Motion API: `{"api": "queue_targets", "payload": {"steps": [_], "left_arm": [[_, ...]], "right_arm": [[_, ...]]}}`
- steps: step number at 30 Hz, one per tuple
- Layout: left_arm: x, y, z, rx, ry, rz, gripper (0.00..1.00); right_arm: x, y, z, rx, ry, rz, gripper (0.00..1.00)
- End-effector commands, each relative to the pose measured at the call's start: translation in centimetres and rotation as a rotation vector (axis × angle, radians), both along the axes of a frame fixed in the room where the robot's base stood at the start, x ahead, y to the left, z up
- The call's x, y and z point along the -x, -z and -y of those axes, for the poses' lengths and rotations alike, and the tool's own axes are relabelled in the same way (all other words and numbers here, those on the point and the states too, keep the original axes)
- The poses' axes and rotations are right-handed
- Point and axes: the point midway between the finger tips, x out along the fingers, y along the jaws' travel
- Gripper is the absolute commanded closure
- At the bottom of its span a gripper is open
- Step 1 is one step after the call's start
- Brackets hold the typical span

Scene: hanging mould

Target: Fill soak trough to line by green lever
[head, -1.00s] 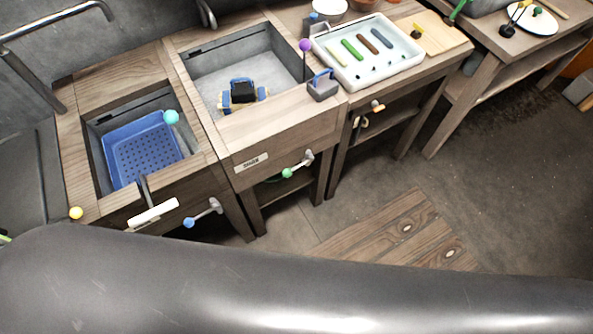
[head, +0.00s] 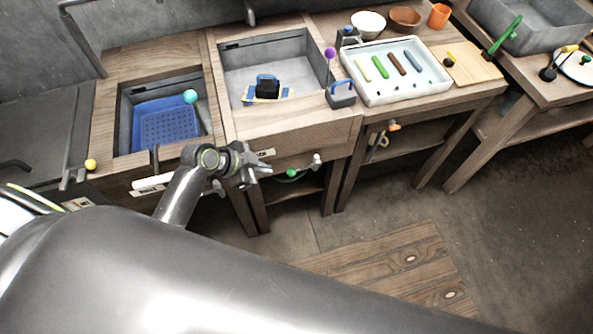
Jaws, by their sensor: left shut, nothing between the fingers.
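The soak trough is probably the grey basin (head: 245,62) let into the middle wooden bench; no water or fill line can be made out in it. A black block with a blue handle (head: 267,87) sits on a blue and yellow piece on its floor. The green lever (head: 292,173), a green ball with a pale metal handle, is on the front below this basin. My right gripper is out of view.
A left basin holds a blue perforated basket (head: 168,124), with a cyan ball (head: 190,97) by it. A purple ball (head: 330,53) on a rod and a grey block with blue handle (head: 341,96) stand at the middle basin's right. A white tray (head: 374,95) lies farther right.

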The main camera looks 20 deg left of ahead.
Motion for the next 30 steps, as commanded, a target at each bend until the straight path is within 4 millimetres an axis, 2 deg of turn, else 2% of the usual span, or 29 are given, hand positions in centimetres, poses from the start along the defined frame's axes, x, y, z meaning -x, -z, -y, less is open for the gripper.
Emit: {"api": "queue_targets", "payload": {"steps": [4,11,22,30], "left_arm": [[-1.4,-2.2,1.0,0.008,0.110,0.083,1.00],[-1.8,-3.0,1.4,0.009,0.154,0.119,1.00],[-2.2,-2.5,1.8,0.014,0.148,0.115,1.00],[-4.0,0.1,4.1,0.015,0.148,0.114,1.00]], "right_arm": [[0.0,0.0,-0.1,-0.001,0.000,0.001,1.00],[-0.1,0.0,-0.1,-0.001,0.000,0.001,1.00],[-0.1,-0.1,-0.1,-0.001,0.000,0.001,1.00],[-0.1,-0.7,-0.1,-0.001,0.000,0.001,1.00]]}}
